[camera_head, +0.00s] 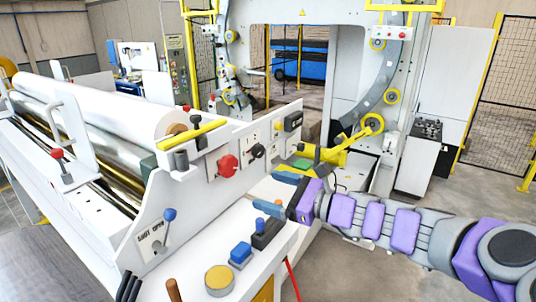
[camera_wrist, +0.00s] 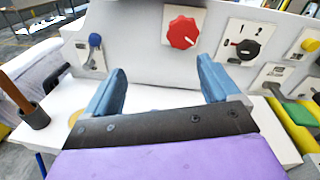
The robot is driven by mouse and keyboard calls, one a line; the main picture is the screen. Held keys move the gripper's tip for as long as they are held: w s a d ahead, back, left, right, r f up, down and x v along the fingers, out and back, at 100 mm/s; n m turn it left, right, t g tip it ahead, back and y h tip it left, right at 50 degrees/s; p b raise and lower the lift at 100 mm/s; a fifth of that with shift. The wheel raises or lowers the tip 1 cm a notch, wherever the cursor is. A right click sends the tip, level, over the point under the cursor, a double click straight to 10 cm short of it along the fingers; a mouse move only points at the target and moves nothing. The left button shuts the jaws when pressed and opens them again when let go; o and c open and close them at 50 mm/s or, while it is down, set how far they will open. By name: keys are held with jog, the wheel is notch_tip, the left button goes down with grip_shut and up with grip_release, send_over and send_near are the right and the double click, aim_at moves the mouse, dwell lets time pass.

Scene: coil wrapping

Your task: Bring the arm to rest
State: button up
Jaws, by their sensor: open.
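My gripper (camera_head: 277,191) is at the end of my purple and grey arm, which reaches in from the right in the head view. Its two blue fingers are spread apart and nothing is between them. In the wrist view my gripper (camera_wrist: 160,85) faces the white machine panel, with the red knob (camera_wrist: 183,32) beyond the gap between the fingers. The same red knob shows in the head view (camera_head: 228,166). My gripper is over the white ledge of the machine, apart from the knob as far as I can tell.
A black rotary switch (camera_wrist: 247,48) and a blue-tipped lever (camera_wrist: 95,41) are on the panel. A yellow-rollered ring machine (camera_head: 392,96) stands behind.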

jog(key=s+a+f+n+g+h, duration=0.1)
jog(key=s+a+f+n+g, duration=0.15)
jog(key=s+a+n, duration=0.35)
jog(key=s+a+f+n+g+h, duration=0.1)
jog(key=s+a+f+n+g, duration=0.2)
jog(key=s, duration=0.5)
jog(key=s+d+f+n+g+h, duration=0.1)
jog(key=s+f+n+g+h, duration=0.4)
jog(key=s, duration=0.4)
jog(key=s+d+f+n+h, duration=0.3)
jog(key=s+d+n+h, duration=0.1)
jog(key=s+d, duration=0.4)
jog(key=s+d+f+n+h, duration=0.4)
jog(key=s+d, duration=0.3)
jog(key=d, duration=0.2)
notch_tip(320, 180, down, 17)
jog(key=a+b, duration=0.1)
jog(key=b, duration=1.6)
jog(key=shift+w+f+g+b, duration=0.15)
jog(key=shift+w+g+b, duration=0.15)
jog(key=shift+w+g, duration=0.05)
